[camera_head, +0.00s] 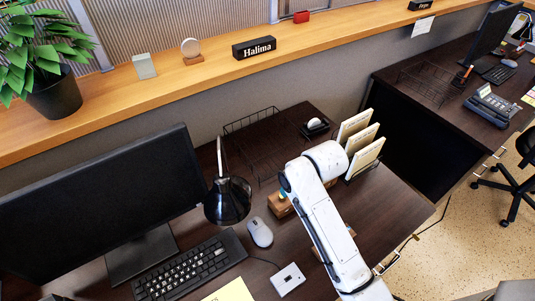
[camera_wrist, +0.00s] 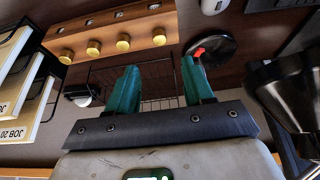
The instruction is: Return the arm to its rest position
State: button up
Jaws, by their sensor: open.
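My gripper (camera_wrist: 161,85) shows in the wrist view with its two teal fingers apart and nothing between them. In the head view my white arm (camera_head: 330,222) reaches from the lower right over the dark desk (camera_head: 389,208). Its bent wrist is beside the file rack, and the gripper is mostly hidden beneath it. A wooden block (camera_head: 279,207) shows partly beside the arm. In the wrist view a wooden rack (camera_wrist: 112,36) with several yellow knobs lies beyond the fingers, apart from them.
A black desk lamp (camera_head: 228,200) stands left of the arm, near a mouse (camera_head: 260,232), keyboard (camera_head: 190,268) and monitor (camera_head: 100,205). A wire tray (camera_head: 262,142) and upright files (camera_head: 357,137) are behind. The lamp head (camera_wrist: 285,95) is close to the gripper's right.

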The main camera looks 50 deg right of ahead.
jog(key=s+a+f+n+g+b, duration=0.1)
jog(key=s+a+f+b, duration=0.1)
jog(key=s+a, duration=0.4)
jog(key=s+a+f+n+g+y+b, duration=0.1)
jog(key=s+a+f, duration=0.3)
jog(key=s, duration=0.5)
jog(key=shift+s+a+f+g+b, duration=0.3)
jog(key=shift+a+g+b, duration=0.25)
jog(key=shift+a, duration=0.4)
